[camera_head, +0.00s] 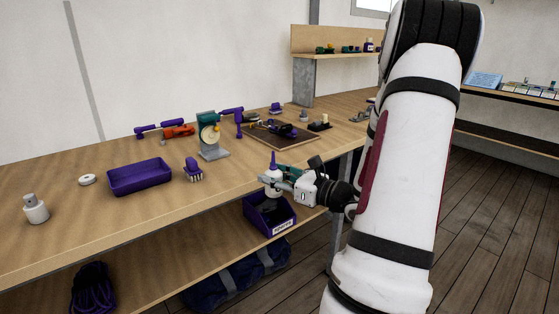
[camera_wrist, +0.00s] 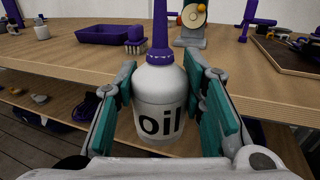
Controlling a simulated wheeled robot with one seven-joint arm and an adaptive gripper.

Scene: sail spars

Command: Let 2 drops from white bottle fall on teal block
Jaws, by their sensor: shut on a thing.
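My gripper (camera_head: 278,184) is shut on a white bottle (camera_wrist: 158,92) with a purple nozzle and the word "oil" on its side. In the wrist view the bottle stands upright between the teal-padded fingers. In the head view it shows small, with its purple nozzle (camera_head: 273,160) pointing up, at the front edge of the bench. The teal block (camera_head: 207,122), with a cream disc, stands on a grey base on the bench, behind and left of my gripper. It also shows in the wrist view (camera_wrist: 192,17), beyond the bottle, apart from it and cut off at the top.
A purple bin (camera_head: 282,222) hangs at the bench front below my gripper. A dark board (camera_head: 280,140) with tools lies to the right of the block.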

